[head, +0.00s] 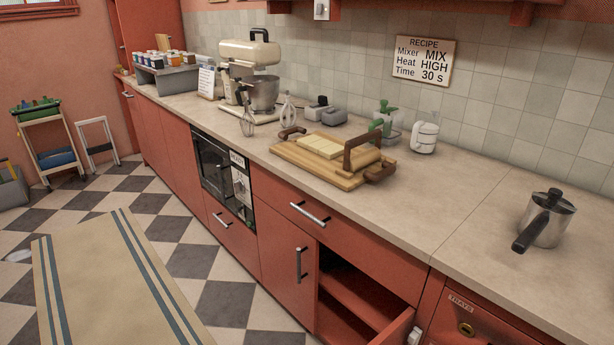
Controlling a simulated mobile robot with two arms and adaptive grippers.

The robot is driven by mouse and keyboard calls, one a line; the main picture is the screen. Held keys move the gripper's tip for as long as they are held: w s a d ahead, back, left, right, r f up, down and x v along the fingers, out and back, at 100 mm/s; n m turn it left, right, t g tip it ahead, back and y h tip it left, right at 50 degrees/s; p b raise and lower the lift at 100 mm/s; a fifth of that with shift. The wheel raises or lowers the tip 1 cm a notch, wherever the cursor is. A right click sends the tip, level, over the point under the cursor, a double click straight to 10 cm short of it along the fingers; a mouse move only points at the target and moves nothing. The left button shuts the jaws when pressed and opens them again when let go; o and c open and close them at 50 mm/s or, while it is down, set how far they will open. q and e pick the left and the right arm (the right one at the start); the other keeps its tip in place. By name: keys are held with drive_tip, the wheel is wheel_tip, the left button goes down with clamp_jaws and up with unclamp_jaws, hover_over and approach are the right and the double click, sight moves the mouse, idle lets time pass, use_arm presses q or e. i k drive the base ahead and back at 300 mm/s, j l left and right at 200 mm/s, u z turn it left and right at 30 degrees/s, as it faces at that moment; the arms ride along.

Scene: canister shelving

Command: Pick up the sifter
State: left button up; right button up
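The thing that looks most like a sifter is a small white canister with a side handle (425,134), standing upright on the counter near the tiled wall, right of the green-topped item. I cannot tell for sure that it is the sifter. Nothing is touching it that I can see. Neither of my grippers is in view.
Left of it are a green-topped item (384,123) and a wooden board (345,181) with pale slabs. A lidded metal pot (547,222) stands on the right counter (480,170), with bare counter between. A stand mixer (250,62) is further left.

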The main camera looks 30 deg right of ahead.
sight(540, 226)
drive_tip(key=z, duration=1.35)
